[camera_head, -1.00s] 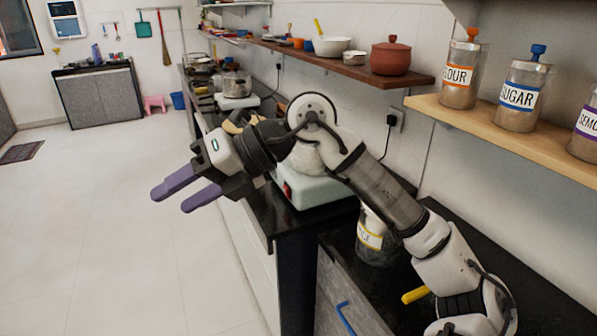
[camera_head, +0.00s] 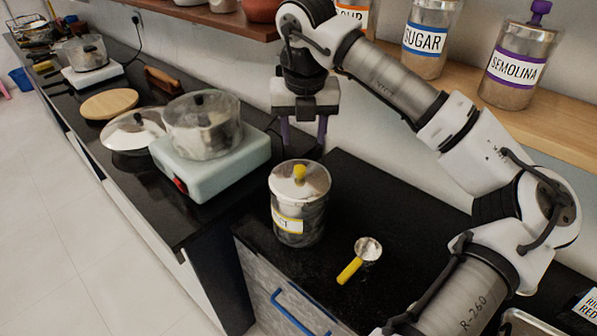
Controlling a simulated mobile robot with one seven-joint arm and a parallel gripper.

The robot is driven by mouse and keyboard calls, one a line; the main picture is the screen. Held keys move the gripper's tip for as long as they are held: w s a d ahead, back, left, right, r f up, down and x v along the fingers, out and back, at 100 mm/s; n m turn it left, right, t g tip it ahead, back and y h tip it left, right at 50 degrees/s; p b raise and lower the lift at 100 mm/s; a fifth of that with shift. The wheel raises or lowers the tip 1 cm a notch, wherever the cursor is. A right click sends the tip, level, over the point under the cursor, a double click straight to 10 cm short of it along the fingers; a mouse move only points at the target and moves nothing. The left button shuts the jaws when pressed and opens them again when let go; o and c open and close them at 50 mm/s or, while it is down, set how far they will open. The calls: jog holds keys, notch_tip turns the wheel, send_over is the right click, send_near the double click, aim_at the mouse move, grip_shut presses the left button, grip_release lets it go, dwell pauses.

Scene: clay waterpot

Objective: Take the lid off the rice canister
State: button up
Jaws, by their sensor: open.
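A metal canister (camera_head: 299,218) with a yellow-edged label, only partly readable, stands upright on the black counter. Its shiny lid (camera_head: 312,184) with a yellow knob (camera_head: 300,171) sits on top. I cannot confirm from the label that it is the rice canister. My gripper (camera_head: 304,143) is open and empty, with its purple fingers pointing down. In the picture it is just above the lid, apart from the knob; its exact depth is hard to tell.
A yellow-handled scoop (camera_head: 351,268) lies right of the canister. A pale stove (camera_head: 225,160) with a pot (camera_head: 203,125) stands to the left. Labelled canisters, including semolina (camera_head: 515,70), line the shelf (camera_head: 550,130). A partly cut-off label (camera_head: 584,305) shows at lower right.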

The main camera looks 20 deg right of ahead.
aim_at(300, 168)
jog(key=f, duration=0.3)
jog(key=shift+w, duration=0.25)
jog(key=shift+a+f+p, duration=0.1)
jog(key=shift+f+p, duration=0.5)
jog(key=shift+p, duration=0.1)
jog(key=shift+w+a+f+p, duration=0.1)
jog(key=shift+f+p, duration=0.3)
jog(key=shift+f, duration=0.7)
jog(key=shift+w+a+f+p, duration=0.1)
jog(key=shift+f+p, duration=0.25)
jog(key=shift+f, duration=0.7)
jog(key=shift+c, duration=0.2)
jog(key=c, duration=1)
grip_shut()
jog(key=shift+d+r, duration=0.1)
jog(key=shift+r, duration=0.05)
